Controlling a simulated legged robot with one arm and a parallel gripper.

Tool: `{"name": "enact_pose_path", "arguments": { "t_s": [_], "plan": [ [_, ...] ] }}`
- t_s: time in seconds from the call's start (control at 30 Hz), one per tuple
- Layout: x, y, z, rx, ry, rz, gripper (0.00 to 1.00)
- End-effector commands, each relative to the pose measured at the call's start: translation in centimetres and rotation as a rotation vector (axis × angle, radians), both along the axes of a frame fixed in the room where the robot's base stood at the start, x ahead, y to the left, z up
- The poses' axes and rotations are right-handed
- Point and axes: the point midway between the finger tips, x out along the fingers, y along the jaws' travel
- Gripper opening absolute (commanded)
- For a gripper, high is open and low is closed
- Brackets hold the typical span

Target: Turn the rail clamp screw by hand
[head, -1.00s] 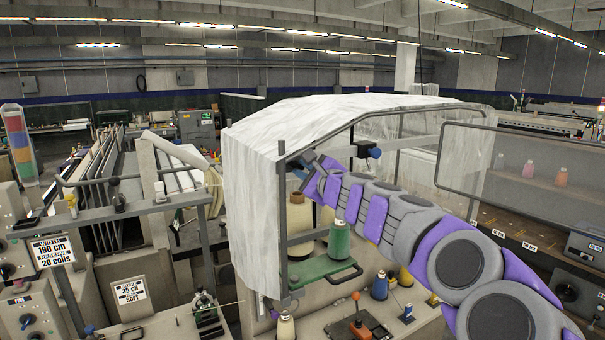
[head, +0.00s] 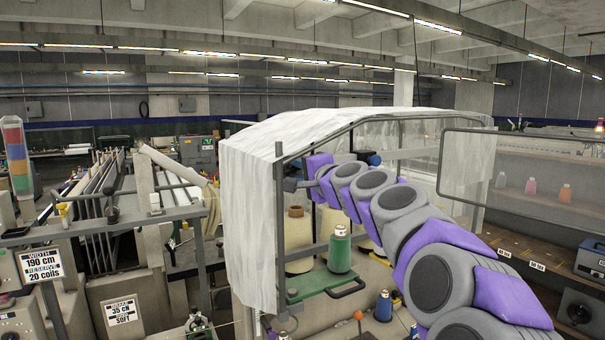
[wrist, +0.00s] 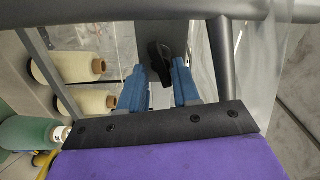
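A black, rounded piece (wrist: 160,62), likely the rail clamp screw, shows between and just beyond the fingertips. I see a gap on both sides of it, so contact is not clear. In the head view, my gripper (head: 305,184) is at the front left post of the covered frame, partly hidden by my own wrist. A small dark piece (head: 290,184) shows just left of it.
A green cone (head: 340,251) and cream cones (head: 298,240) stand below my arm, near a green tray (head: 320,281). A white translucent cover (head: 248,205) hangs on the left. A blue-and-black fitting (head: 374,160) sits on the rail behind. A framed clear panel (head: 520,185) is at right.

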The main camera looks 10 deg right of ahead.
Motion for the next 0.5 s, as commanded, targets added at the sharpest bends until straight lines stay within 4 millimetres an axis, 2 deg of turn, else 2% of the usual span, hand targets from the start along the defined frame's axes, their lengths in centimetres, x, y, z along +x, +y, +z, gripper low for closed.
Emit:
{"name": "enact_pose_path", "arguments": {
  "t_s": [0.33, 0.5],
  "plan": [
    [-0.3, -0.6, 0.2, 0.006, -0.002, -0.003, 0.37],
    [-1.4, -1.1, 0.3, 0.008, -0.006, -0.005, 0.37]
  ]
}}
